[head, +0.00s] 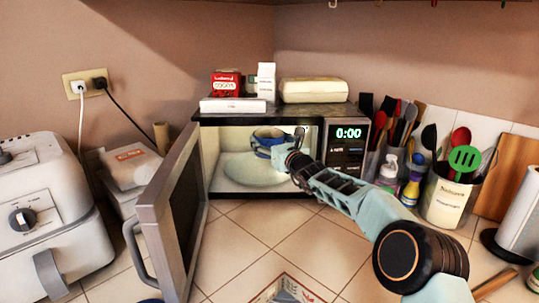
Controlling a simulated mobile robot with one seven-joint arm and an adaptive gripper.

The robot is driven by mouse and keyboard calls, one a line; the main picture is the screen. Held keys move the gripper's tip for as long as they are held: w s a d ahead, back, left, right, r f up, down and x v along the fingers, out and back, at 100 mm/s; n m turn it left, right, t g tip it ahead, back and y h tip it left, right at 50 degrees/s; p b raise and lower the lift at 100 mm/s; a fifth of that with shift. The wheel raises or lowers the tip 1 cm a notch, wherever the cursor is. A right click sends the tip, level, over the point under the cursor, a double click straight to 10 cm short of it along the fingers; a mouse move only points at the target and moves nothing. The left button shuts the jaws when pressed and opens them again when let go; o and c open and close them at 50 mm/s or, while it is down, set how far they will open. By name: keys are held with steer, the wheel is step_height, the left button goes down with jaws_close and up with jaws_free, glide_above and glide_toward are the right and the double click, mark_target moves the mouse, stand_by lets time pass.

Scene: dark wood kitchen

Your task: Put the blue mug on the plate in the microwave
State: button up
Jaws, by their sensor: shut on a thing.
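The microwave (338,184) stands on the tiled counter with its door (172,218) swung open to the left. Inside it lies a white plate (240,168). The blue mug (263,150), blue with a pale band, is inside the microwave, over the back right part of the plate. My gripper (284,147) reaches in from the right and is shut on the mug at its right side. The fingertips are small and partly hidden. I cannot tell whether the mug's base touches the plate.
Boxes and a cream container (314,91) sit on top of the microwave. A white air fryer (42,205) stands at the left. Utensil holders (446,201) and bottles (410,190) crowd the right, near my arm. The tiles before the microwave are mostly clear.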

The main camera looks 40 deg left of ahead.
step_height(320, 180, down, 6)
steer(key=shift+r, duration=0.1)
steer(key=shift+w+a+f, duration=0.1)
steer(key=shift+f, duration=0.4)
steer(key=shift+f+b, duration=0.2)
steer(key=shift+b, duration=0.15)
steer(key=o, duration=1.5)
steer(key=shift+c, duration=0.2)
steer(key=shift+r+p, duration=0.25)
steer(key=shift+p, duration=0.1)
steer(key=shift+f, duration=0.15)
steer(key=shift+b+v, duration=0.45)
steer(key=shift+v, duration=3.35)
